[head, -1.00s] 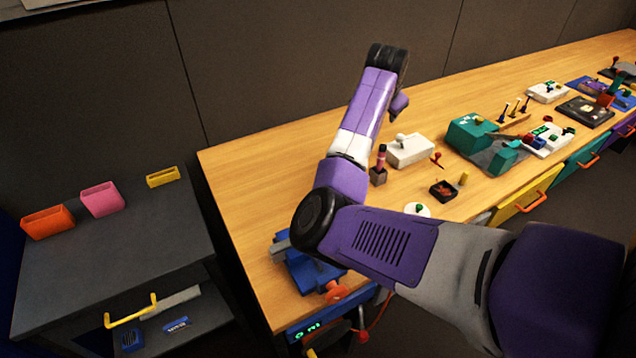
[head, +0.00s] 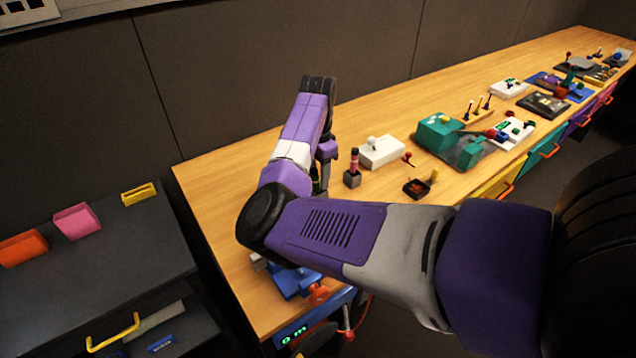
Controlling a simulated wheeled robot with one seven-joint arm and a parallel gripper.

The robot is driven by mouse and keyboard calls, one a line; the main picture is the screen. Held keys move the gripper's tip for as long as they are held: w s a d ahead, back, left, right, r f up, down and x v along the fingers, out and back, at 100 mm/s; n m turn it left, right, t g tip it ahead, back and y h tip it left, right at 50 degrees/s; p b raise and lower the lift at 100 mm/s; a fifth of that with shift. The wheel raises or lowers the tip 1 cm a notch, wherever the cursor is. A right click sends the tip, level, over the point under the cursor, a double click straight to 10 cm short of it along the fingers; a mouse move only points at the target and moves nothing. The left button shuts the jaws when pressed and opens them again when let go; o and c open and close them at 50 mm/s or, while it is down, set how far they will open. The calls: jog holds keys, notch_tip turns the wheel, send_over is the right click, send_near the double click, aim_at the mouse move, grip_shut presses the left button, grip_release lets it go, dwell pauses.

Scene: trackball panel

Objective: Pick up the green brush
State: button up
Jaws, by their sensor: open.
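My gripper (head: 326,152) hangs at the end of my purple and white arm over the left part of the wooden bench. It is open, partly hidden by my own arm, and its fingertips are hard to make out. A narrow dark green piece (head: 317,186) shows just below the gripper, beside my forearm. It may be the green brush, but most of it is hidden and I cannot tell for sure. I cannot tell whether the gripper touches it.
Right of the gripper stand a grey block with a dark and pink handle (head: 352,168), a white joystick box (head: 381,151) and a small dark tray (head: 416,188). Teal and white control panels lie farther right. A dark cabinet at left bears orange, pink and yellow bins.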

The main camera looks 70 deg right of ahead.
jog(key=shift+f, duration=1.35)
grip_shut()
jog(key=shift+r, duration=0.1)
notch_tip(320, 180, up, 20)
